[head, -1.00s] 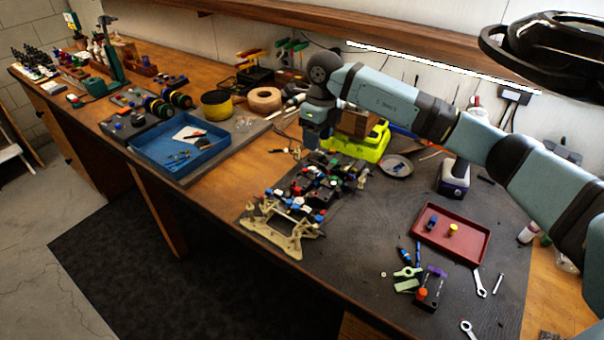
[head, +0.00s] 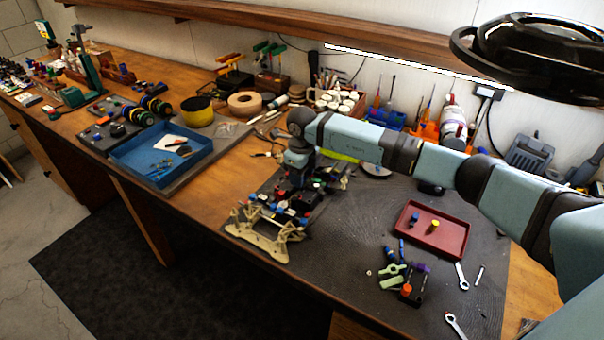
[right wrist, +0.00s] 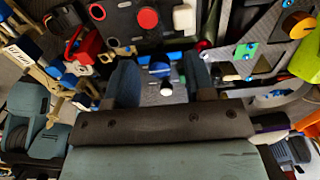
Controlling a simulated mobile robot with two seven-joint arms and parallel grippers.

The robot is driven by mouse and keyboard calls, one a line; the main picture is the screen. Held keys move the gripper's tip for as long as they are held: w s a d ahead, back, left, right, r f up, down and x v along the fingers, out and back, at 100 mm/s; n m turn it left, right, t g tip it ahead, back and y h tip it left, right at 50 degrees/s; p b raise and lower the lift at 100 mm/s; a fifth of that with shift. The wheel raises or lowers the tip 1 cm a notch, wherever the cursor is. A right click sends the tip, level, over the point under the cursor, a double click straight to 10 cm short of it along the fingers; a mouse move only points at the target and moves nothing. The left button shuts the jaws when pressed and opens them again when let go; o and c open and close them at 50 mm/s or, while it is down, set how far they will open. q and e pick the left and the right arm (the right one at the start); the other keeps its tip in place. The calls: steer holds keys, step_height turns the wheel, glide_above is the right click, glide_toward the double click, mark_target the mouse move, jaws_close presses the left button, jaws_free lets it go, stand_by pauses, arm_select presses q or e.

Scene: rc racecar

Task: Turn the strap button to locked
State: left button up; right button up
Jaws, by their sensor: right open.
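The racecar chassis (head: 268,235), with beige arms at its near end and dark parts with red and blue pieces, lies on the dark mat. My right gripper (head: 297,180) is over its far part, pointing down. In the right wrist view, the open fingers (right wrist: 161,82) are on either side of a small blue-topped knob (right wrist: 160,70) with a white part below it; I see no grip on it. A black box with a round red button (right wrist: 148,19) is just beyond the fingers. I cannot tell which piece is the strap button. My left gripper is not in view.
A red tray (head: 462,243) and several small tools lie at the right on the mat (head: 345,240). A blue tray (head: 203,163) stands at the left. A yellow-green object (head: 340,157) is partly hidden behind my right arm. Bare mat lies right of the chassis.

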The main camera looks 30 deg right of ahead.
steer(key=shift+f, duration=0.25)
jaws_close()
